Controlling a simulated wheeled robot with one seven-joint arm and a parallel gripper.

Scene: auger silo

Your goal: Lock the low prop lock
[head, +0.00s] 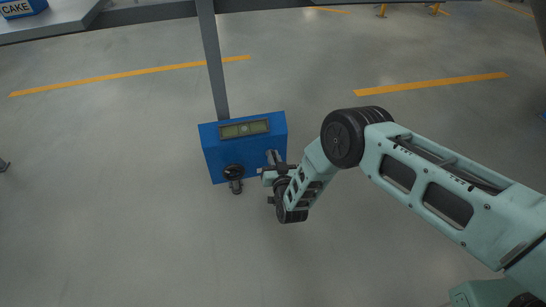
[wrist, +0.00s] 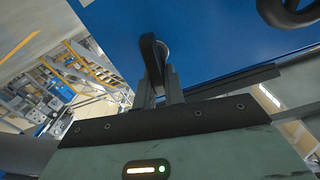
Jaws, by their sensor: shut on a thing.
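A blue box (head: 245,150) on a grey post has a small lit display panel on top. A dark lever (wrist: 152,58) sticks out from its blue face in the wrist view; no label shows that it is the low prop lock. My gripper (head: 273,168) is at the box's lower right corner. In the wrist view my gripper (wrist: 158,82) has its two fingers closed around the lever's near end. In the head view the gripper and arm partly hide the lever.
A black round knob (head: 233,172) sits on the box's front, left of my gripper; it also shows at the top right of the wrist view (wrist: 288,10). The grey post (head: 212,60) rises behind the box. The floor (head: 110,210) left of the box is clear.

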